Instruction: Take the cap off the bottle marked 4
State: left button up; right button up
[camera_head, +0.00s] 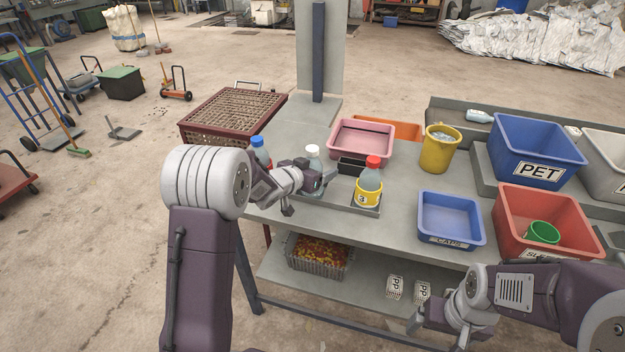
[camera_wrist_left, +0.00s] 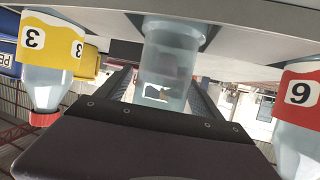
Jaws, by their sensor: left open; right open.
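No number 4 is readable on any bottle. A clear bottle with a white cap (camera_head: 313,150) stands upright in the middle of a grey holder; its label is hidden. My left gripper (camera_head: 318,181) is open at this bottle. In the left wrist view, which is upside down, the clear bottle (camera_wrist_left: 166,62) shows between the dark fingers. A bottle with a red cap and yellow label 3 (camera_head: 369,184) stands to its right, also in the wrist view (camera_wrist_left: 42,75). A blue-capped bottle (camera_head: 258,146) stands left, partly hidden by my arm. My right gripper (camera_head: 436,334) is open, low in front of the table.
A blue CAPS tray (camera_head: 450,237) lies right of the bottles. A yellow bucket (camera_head: 439,149), pink tray (camera_head: 362,124) and small black box (camera_head: 352,166) stand behind. A blue PET bin (camera_head: 540,139) and red bin (camera_head: 547,202) are at right. The red-labelled bottle (camera_wrist_left: 299,112) is close beside the gripper.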

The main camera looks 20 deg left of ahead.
pick_arm(q)
jog(key=shift+s+r, duration=0.1)
jog(key=shift+s, duration=0.05)
jog(key=shift+c, duration=0.9)
jog(key=c, duration=1.3)
jog(key=shift+o, duration=0.2)
notch_tip(320, 180, up, 10)
jog(key=p, duration=0.4)
jog(key=shift+p, duration=0.4)
jog(key=o, duration=0.8)
jog(key=shift+c, duration=0.2)
grip_shut()
